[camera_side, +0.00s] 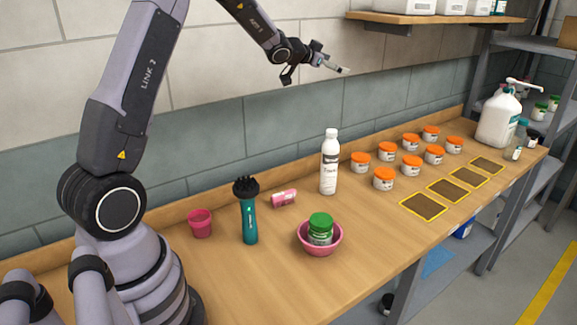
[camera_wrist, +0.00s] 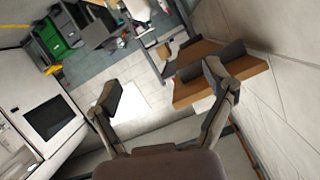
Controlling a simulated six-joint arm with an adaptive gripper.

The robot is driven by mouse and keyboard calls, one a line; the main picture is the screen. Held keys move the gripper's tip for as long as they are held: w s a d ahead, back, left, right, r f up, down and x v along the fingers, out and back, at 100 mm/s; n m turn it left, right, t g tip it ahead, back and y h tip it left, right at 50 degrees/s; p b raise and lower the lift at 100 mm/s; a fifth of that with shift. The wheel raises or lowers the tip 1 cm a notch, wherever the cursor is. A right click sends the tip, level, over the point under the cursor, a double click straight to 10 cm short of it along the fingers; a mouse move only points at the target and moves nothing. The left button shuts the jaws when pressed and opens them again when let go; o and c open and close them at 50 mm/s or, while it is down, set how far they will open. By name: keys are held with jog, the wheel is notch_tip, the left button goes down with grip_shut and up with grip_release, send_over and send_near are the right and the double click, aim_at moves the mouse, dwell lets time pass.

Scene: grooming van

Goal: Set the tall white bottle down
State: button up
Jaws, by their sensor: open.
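The tall white bottle (camera_side: 329,163) stands upright on the wooden bench in the side view, with dark lettering on its front. My gripper (camera_side: 338,70) is high above the bench, above the bottle and clear of it. In the wrist view my gripper (camera_wrist: 165,88) has its two fingers spread apart with nothing between them. The bottle does not show in the wrist view.
On the bench (camera_side: 350,247), a pink bowl (camera_side: 321,248) with a green-lidded jar (camera_side: 320,228), a teal brush (camera_side: 249,215), a pink cup (camera_side: 200,223) and a pink tube (camera_side: 284,198) surround the bottle. Several orange-lidded jars (camera_side: 383,180), yellow-edged dark mats (camera_side: 423,207) and a pump jug (camera_side: 498,120) stand right.

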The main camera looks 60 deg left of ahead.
jog(key=s+d+r+n+g+y, duration=0.1)
jog(key=s+d+r, duration=0.2)
jog(key=s, duration=0.4)
jog(key=s+d+r+n+g, duration=0.1)
jog(key=s+d+r+g, duration=0.15)
jog(key=s, duration=0.45)
jog(key=s+d+r+n+g+y, duration=0.1)
jog(key=s+d+r, duration=0.1)
jog(key=s+d, duration=0.35)
jog(key=s+d+f+g+h, duration=0.1)
jog(key=s+d+f, duration=0.1)
jog(key=s, duration=0.6)
jog(key=s+d+f+g, duration=0.2)
jog(key=s, duration=0.6)
jog(key=s+d+f+g+h, duration=0.1)
jog(key=s+d+f, duration=0.1)
jog(key=s, duration=0.6)
jog(key=shift+f+h, duration=0.25)
jog(key=shift+h, duration=0.05)
